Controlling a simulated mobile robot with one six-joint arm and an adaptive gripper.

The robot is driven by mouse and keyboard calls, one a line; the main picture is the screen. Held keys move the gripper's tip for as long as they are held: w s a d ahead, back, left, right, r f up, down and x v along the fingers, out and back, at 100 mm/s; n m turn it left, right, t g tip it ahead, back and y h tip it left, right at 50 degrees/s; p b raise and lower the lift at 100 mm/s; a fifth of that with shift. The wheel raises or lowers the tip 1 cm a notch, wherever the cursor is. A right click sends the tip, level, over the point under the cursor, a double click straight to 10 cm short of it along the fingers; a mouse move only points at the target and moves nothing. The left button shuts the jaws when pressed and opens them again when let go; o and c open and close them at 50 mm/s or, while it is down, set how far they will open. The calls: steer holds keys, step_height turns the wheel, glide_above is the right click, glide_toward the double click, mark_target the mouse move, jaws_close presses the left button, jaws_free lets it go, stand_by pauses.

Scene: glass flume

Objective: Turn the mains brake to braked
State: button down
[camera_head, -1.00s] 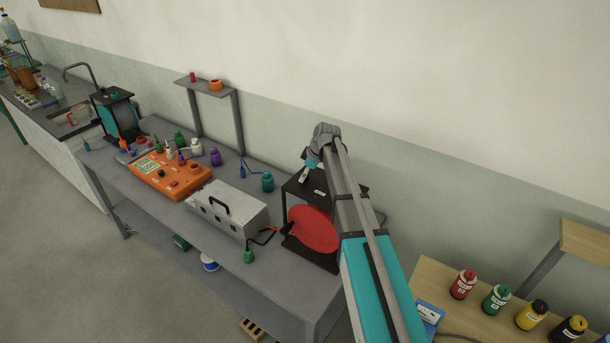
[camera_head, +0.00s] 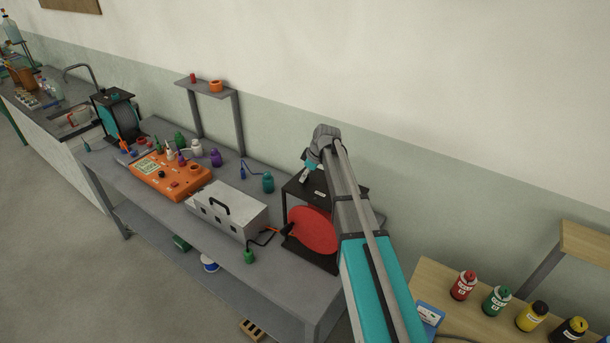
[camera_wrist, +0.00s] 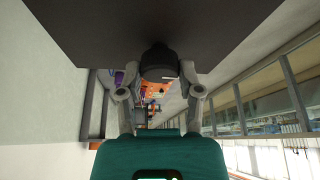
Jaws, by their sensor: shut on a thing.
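In the wrist view a black round knob (camera_wrist: 158,62), which I take to be the mains brake, sits on the underside or face of a dark panel (camera_wrist: 150,20). A small pale mark shows at its edge. My gripper (camera_wrist: 160,82) has its two grey fingers on either side of the knob and is shut on it. In the head view my arm reaches down to a black-framed stand (camera_head: 322,186) with a big red disc (camera_head: 312,229). My gripper (camera_head: 308,168) is partly hidden by the wrist there. The knob cannot be made out in the head view, and its setting cannot be read.
A grey metal box (camera_head: 228,208) with a black handle stands left of the red disc. An orange console (camera_head: 172,178) and several coloured bottles are farther left. A raised grey shelf (camera_head: 206,91) stands behind. A wooden bench (camera_head: 468,328) with bottles is at the right.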

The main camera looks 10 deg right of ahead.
steer(key=m+t+h, duration=0.1)
steer(key=m, duration=0.3)
steer(key=shift+s+a, duration=0.1)
steer(key=shift+s, duration=0.05)
steer(key=m, duration=0.2)
steer(key=m+h, duration=0.1)
steer(key=m, duration=0.1)
steer(key=shift+m+t+h, duration=0.3)
steer(key=shift+t, duration=0.1)
steer(key=m, duration=0.2)
steer(key=m+h, duration=0.1)
steer(key=m, duration=0.1)
steer(key=shift+a+h, duration=0.1)
steer(key=shift+h, duration=0.2)
steer(key=m+h, duration=0.1)
steer(key=m, duration=0.3)
steer(key=shift+h, duration=0.3)
steer(key=shift+m, duration=0.4)
steer(key=shift+c, duration=1.3)
jaws_free()
